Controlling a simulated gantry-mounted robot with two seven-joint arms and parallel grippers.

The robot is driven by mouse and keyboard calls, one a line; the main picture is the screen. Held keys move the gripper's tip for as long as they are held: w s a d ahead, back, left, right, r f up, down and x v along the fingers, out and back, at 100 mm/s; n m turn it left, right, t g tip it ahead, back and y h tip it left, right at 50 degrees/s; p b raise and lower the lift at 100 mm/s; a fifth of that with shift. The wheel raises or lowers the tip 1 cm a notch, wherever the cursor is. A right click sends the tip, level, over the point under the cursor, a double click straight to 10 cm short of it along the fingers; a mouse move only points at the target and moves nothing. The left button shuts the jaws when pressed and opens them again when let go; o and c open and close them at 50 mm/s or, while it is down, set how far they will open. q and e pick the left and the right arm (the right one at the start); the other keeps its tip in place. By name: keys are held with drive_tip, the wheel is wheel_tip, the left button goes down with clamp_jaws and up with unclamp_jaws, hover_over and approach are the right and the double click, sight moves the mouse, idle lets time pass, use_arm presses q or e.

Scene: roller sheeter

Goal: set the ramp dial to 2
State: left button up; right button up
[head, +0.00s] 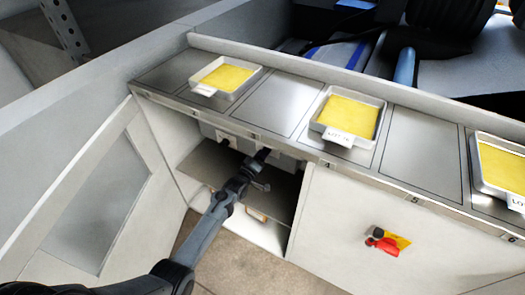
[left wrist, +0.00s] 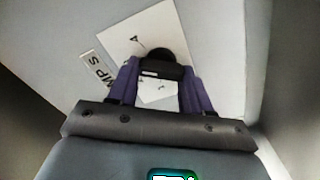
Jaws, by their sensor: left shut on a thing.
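My left gripper (head: 263,157) reaches into the open compartment under the counter, at the grey unit below the counter top. In the left wrist view my left gripper (left wrist: 158,85) is shut on a black dial (left wrist: 155,55), with one purple finger on either side. The dial has a small white mark on its near part. It sits on a white scale card (left wrist: 125,38) with a figure that looks like a 4; other figures are hidden or too small to read. A label (left wrist: 98,70) beside the card reads partly "MPS". My right gripper is in neither view.
The compartment door (head: 100,200) stands open at the left. A shelf (head: 205,165) lies inside the compartment. Trays with yellow contents (head: 225,78) (head: 350,116) (head: 503,168) stand on the counter. A red switch (head: 382,240) on a yellow plate is on the front panel.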

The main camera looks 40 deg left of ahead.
use_arm(q)
drive_tip(key=n+p, duration=0.1)
drive_tip(key=n, duration=0.2)
drive_tip(key=n+p, duration=0.1)
drive_tip(key=n, duration=0.3)
drive_tip(key=n+p, duration=0.1)
drive_tip(key=n, duration=0.3)
drive_tip(key=shift+f, duration=0.25)
idle(0.4)
drive_tip(key=o, duration=1.1)
drive_tip(key=shift+c, duration=0.2)
